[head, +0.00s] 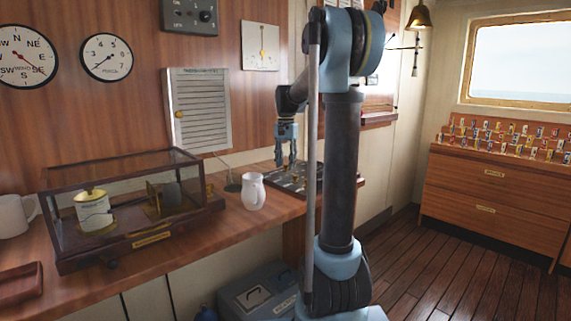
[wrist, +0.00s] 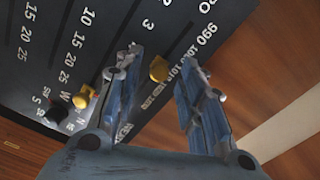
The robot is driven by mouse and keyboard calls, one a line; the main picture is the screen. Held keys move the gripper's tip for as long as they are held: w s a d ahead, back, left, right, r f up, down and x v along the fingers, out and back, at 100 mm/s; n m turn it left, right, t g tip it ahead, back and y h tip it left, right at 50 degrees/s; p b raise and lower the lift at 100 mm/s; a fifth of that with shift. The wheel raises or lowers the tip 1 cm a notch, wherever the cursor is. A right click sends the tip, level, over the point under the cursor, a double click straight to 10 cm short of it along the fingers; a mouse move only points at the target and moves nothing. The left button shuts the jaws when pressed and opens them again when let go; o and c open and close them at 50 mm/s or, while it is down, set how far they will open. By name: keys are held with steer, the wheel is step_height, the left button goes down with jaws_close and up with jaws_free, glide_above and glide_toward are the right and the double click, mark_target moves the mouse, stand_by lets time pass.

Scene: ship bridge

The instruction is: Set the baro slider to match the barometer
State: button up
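The slider panel (head: 275,182) is a dark board on the bench, partly hidden behind my arm. In the wrist view the panel (wrist: 60,20) shows several slots with printed scales; the rightmost scale runs from 990 through 1000 and 1010.
A white mug (head: 14,215) is at far left.

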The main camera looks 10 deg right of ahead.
step_height(320, 180, up, 12)
stand_by(0.6)
